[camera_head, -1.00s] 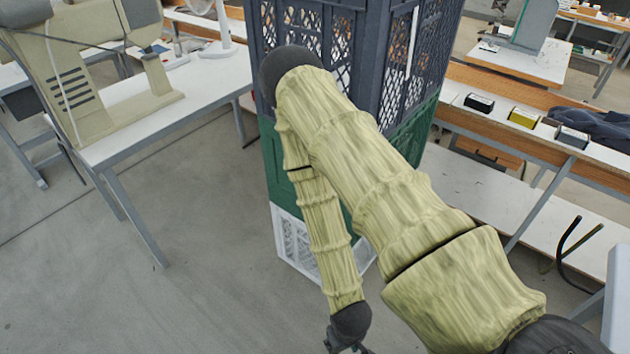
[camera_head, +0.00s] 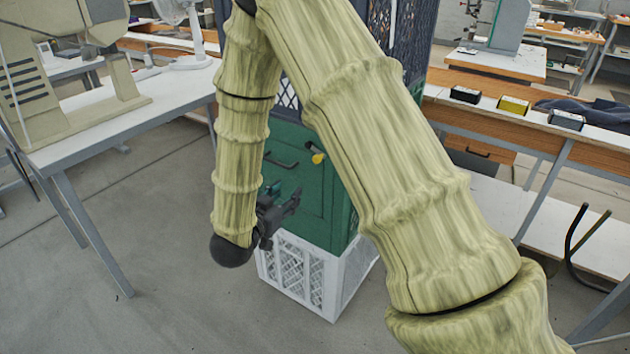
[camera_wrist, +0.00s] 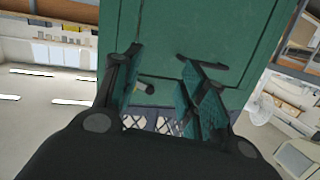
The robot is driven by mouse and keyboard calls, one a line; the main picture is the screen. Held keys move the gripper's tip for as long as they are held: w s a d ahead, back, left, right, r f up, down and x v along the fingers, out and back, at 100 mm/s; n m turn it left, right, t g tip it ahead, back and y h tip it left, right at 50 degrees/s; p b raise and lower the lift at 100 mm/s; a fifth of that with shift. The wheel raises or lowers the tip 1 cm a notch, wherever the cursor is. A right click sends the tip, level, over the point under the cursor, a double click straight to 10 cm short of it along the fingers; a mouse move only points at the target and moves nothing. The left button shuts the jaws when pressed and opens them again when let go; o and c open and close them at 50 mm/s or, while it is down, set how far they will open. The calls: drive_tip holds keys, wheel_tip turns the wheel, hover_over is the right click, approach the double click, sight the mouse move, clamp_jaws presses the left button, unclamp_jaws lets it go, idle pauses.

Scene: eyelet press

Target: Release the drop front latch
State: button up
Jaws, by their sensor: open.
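The green box (camera_head: 313,203) has a front panel with a dark bar handle (camera_head: 281,163) and, to its right, a yellow knob (camera_head: 318,157) that looks like the latch. My gripper (camera_head: 284,193) is open and empty, low in front of the panel, below the handle and knob. In the wrist view, which appears upside down, my green-padded fingers (camera_wrist: 162,75) are spread toward the panel. The knob (camera_wrist: 145,87) shows close beside the left finger and the handle (camera_wrist: 203,63) beyond the right one. I cannot tell whether anything touches.
The green box sits between a white lattice crate (camera_head: 300,272) on the floor and a dark blue lattice crate (camera_head: 408,35) above. A white table (camera_head: 110,115) with a beige machine stands left, a wooden bench (camera_head: 535,132) right. Floor in front is clear.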

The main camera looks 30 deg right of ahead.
sight(315, 160)
wheel_tip(315, 160, up, 6)
drive_tip(key=s+m+g+h+b, duration=0.1)
drive_tip(key=m+g+h+b, duration=0.2)
drive_tip(key=m+h, duration=0.1)
drive_tip(key=x, duration=1.1)
drive_tip(key=shift+s+d+f+b, duration=0.1)
drive_tip(key=shift+d+f+b, duration=0.05)
drive_tip(key=shift+f+b, duration=0.25)
drive_tip(key=shift+c, duration=0.4)
clamp_jaws()
drive_tip(key=shift+r, duration=0.1)
